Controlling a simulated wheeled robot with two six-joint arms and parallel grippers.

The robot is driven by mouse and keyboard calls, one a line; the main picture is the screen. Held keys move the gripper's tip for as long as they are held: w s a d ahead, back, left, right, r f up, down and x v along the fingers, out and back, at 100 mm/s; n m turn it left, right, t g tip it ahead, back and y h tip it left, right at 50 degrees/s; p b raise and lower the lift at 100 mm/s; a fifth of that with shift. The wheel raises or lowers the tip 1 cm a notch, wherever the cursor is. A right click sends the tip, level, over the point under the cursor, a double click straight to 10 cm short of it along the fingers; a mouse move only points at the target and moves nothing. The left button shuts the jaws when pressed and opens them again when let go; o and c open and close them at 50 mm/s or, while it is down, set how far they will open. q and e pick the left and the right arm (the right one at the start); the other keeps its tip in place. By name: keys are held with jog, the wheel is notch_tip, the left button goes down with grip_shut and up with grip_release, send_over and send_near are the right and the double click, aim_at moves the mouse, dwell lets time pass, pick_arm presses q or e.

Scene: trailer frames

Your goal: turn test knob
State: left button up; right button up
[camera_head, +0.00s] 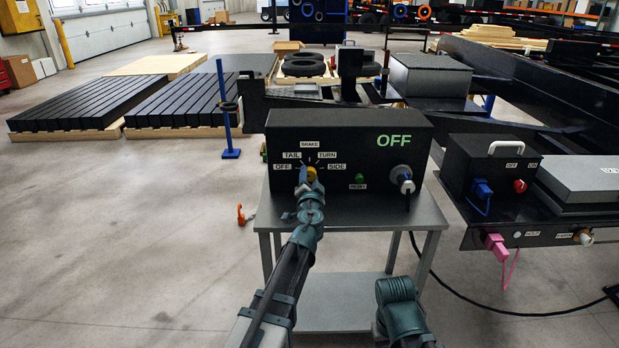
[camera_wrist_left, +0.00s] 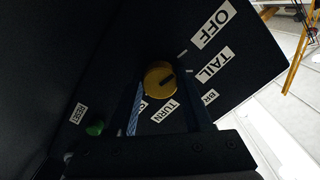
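The test knob (camera_wrist_left: 160,79) is a round yellow knob with a dark pointer line. It sits on the front of a black test box (camera_head: 345,135), among the labels OFF, TAIL, BRAKE, TURN and SIDE. In the wrist view the pointer line slants up and right, roughly toward TAIL.
A green RESET button (camera_head: 359,178) and a plug socket (camera_head: 402,178) are right of the knob. The box stands on a grey metal cart (camera_head: 420,208). The trailer frame, with blue and pink connectors (camera_head: 496,244), is to the right. Open floor lies left.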

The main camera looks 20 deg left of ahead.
pick_arm(q)
grip_shut()
jog(key=shift+m, duration=0.4)
jog(key=m, duration=0.3)
jog(key=shift+m, duration=1.9)
jog(key=o, duration=0.6)
grip_release()
jog(key=shift+o, duration=0.2)
jog(key=shift+s, duration=0.1)
